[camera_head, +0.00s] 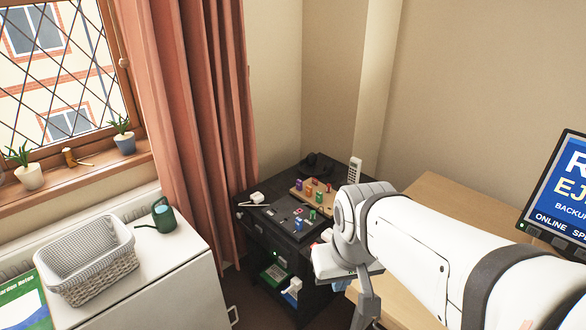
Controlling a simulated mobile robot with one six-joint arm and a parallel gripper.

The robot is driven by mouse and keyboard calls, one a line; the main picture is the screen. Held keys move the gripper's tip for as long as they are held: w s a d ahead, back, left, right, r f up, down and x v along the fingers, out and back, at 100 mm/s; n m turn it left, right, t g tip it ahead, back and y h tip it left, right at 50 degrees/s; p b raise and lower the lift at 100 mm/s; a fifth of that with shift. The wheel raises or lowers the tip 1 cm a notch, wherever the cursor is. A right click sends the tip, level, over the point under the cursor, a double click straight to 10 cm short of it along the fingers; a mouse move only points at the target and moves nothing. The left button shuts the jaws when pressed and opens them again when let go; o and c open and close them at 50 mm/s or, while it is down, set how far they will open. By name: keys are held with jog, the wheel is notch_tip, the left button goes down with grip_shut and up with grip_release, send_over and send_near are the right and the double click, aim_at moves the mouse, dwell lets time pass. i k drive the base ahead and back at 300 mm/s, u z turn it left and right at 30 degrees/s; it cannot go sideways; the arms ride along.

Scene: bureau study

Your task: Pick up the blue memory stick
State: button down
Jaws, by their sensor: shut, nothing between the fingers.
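A small blue object (298,225), which looks like the blue memory stick, stands on the front part of the dark cabinet top. It is too small here to make out its details. My gripper (366,312) shows as a narrow grey part below my white wrist, to the right of the cabinet and nearer the camera. It is shut and empty, apart from the blue object. Its fingertips are hard to make out. My wrist hides the right side of the cabinet.
Several small coloured pieces stand on a wooden block (300,190) on the dark cabinet (262,228). A green piece (312,214) is close to the blue one. A white handset (354,170) stands behind. A wooden desk (432,190) is right; a basket (88,262) is left.

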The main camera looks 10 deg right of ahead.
aim_at(299, 222)
jog(key=u, duration=0.7)
jog(key=i, duration=1.25)
jog(key=z, duration=2.4)
